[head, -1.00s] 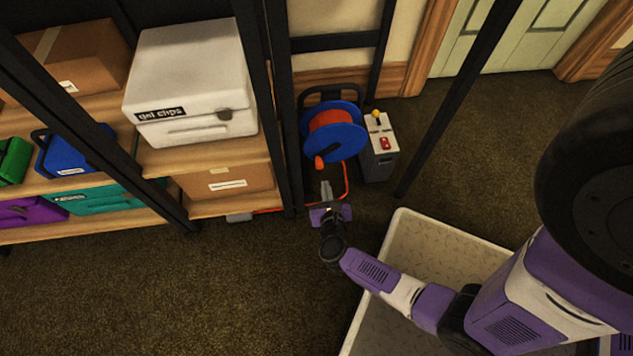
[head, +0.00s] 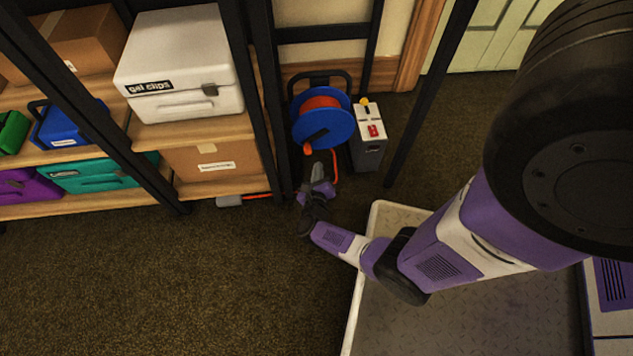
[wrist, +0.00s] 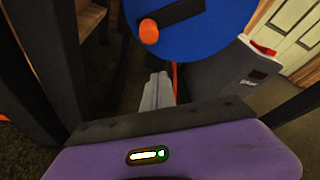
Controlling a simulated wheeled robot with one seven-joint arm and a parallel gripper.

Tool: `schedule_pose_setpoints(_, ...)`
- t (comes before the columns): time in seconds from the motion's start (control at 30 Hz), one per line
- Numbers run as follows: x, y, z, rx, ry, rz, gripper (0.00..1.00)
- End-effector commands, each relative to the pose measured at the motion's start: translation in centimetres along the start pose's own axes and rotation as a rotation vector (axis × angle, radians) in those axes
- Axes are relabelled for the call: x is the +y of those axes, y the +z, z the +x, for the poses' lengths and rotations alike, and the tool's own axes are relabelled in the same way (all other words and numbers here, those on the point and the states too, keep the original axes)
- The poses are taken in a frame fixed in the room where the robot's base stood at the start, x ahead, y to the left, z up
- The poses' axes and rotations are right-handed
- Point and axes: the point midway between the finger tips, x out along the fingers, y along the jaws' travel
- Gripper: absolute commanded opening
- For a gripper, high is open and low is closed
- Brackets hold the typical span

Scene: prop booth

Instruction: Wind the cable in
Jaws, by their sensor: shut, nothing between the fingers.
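The cable reel (head: 338,128) stands upright on the floor by the wall, with blue side discs and orange cable (head: 320,103) wound between them. Its orange crank knob (head: 308,148) sits at the lower left of the near disc. The knob also shows in the wrist view (wrist: 149,32), above the fingertips. My gripper (head: 318,170) is shut and empty, low in front of the reel, just below the knob and apart from it. A thin orange cable (head: 258,196) runs along the floor to a grey block (head: 230,201) under the shelf.
A grey control box (head: 368,150) with a yellow-topped lever and red switch stands right of the reel. Black posts (head: 266,100) flank the reel. A loaded shelf (head: 200,130) is at left. Carpet is clear in the foreground left.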

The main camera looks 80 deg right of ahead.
Motion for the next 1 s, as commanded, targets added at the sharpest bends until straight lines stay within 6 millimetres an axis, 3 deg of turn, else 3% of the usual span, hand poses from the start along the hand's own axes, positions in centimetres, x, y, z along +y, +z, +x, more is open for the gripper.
schedule_pose_setpoints(0.1,0.2,-0.4,2.5,0.001,-0.003,0.002,0.00)
schedule_pose_setpoints(0.2,-0.2,1.8,1.7,-0.003,0.001,0.001,0.00)
schedule_pose_setpoints(0.4,-0.1,3.5,1.1,-0.001,0.001,0.001,0.00)
schedule_pose_setpoints(1.0,-0.1,3.7,0.5,0.000,0.007,0.014,0.00)
